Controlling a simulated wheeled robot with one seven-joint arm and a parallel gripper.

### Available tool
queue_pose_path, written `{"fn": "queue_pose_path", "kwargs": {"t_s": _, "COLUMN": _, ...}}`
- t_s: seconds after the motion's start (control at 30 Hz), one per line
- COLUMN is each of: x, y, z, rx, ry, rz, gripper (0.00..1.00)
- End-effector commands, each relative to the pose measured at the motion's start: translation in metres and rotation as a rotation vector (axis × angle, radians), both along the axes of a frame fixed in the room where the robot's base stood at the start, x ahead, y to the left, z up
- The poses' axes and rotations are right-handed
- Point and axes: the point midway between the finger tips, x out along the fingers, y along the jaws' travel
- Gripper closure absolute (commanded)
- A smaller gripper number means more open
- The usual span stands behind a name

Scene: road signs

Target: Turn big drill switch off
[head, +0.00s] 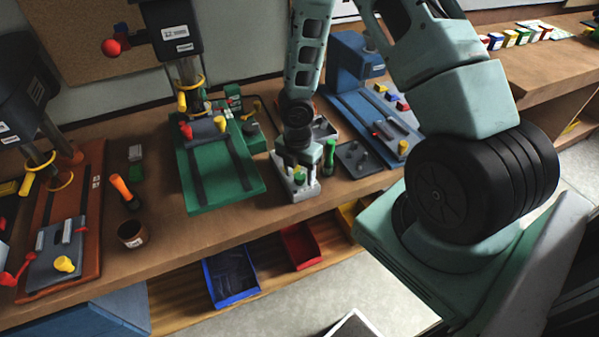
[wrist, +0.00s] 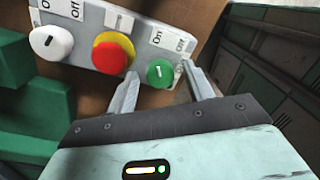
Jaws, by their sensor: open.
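A grey switch box (wrist: 92,52) lies on the bench and shows in the wrist view. It carries a white knob (wrist: 50,42), a red push button (wrist: 112,55) on a yellow ring, and a green knob (wrist: 160,73) with a pale mark. On and Off labels stand above both knobs; I cannot tell which knob is the big drill's. My gripper (wrist: 160,70) is open, its fingertips on either side of the green knob. Whether they touch it is unclear. In the head view my gripper (head: 298,172) is over the box (head: 297,190), partly hiding it.
A large green drill press (head: 218,165) stands left of the box and a blue machine (head: 362,95) right of it. A green-handled tool (head: 329,155) and a dark plate (head: 358,160) lie close on the right. Blue (head: 231,278) and red (head: 301,246) bins sit below the bench edge.

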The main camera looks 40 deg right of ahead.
Motion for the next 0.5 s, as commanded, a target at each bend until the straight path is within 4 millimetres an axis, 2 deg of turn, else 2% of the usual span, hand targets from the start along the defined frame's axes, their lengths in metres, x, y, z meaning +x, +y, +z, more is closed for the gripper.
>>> {"fn": "queue_pose_path", "kwargs": {"t_s": 0.07, "x": 0.0001, "y": 0.0, "z": 0.0003, "rx": 0.0, "ry": 0.0, "rz": 0.0, "gripper": 0.48}}
{"fn": "queue_pose_path", "kwargs": {"t_s": 0.23, "x": 0.0001, "y": 0.0001, "z": 0.0004, "rx": 0.0, "ry": 0.0, "rz": 0.0, "gripper": 0.93}}
{"fn": "queue_pose_path", "kwargs": {"t_s": 0.5, "x": 0.0001, "y": 0.0001, "z": 0.0005, "rx": -0.001, "ry": 0.0, "rz": -0.012, "gripper": 0.92}}
